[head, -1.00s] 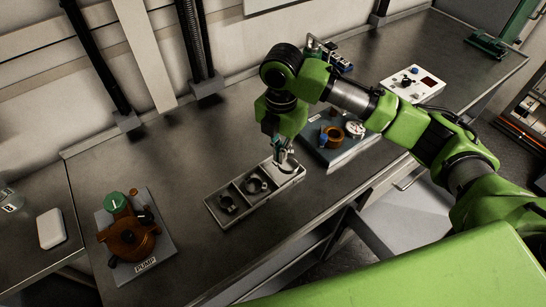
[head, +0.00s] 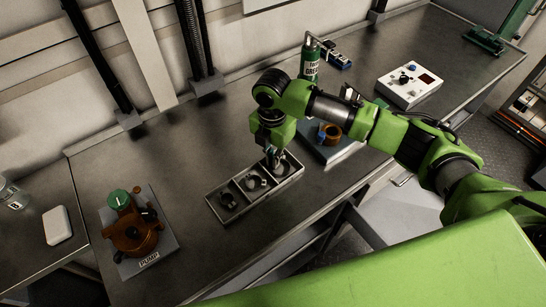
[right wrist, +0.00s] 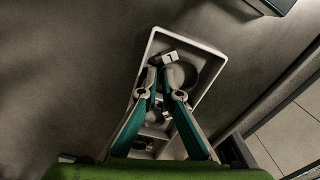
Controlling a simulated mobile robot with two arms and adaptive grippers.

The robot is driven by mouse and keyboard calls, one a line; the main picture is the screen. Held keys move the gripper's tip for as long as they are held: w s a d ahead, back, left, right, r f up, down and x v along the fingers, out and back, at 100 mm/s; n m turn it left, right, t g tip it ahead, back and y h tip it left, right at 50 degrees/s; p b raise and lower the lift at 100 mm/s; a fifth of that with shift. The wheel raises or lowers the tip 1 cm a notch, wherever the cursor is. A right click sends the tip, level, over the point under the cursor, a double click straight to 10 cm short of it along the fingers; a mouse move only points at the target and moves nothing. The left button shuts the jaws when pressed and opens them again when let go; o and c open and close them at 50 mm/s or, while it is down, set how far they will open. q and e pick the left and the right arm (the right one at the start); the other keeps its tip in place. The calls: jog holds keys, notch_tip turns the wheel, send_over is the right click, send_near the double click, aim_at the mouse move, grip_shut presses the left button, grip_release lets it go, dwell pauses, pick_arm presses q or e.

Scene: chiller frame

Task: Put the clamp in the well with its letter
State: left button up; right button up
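A grey tray (head: 238,207) with three wells in a row lies on the metal bench. Dark ring-shaped clamps sit in the left well (head: 227,198) and the middle well (head: 254,183). My right gripper (head: 273,163) points down at the right-hand well. In the right wrist view its teal fingers (right wrist: 161,72) come close together at the tips, beside a pale clamp block (right wrist: 170,57) with a ring in the end well. I cannot tell whether the tips grip it. No letters on the wells or clamps are readable. My left gripper is out of view.
A brown pump (head: 132,233) on a grey plate stands at the left. A blue-grey plate (head: 335,152) with a brass ring lies close right of the tray. A green cylinder (head: 310,62) and a white control box (head: 409,87) stand farther back. Bench behind the tray is clear.

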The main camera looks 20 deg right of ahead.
dwell(0.3)
notch_tip(320, 180, up, 12)
jog(key=b, duration=0.3)
jog(key=shift+r, duration=0.15)
dwell(0.5)
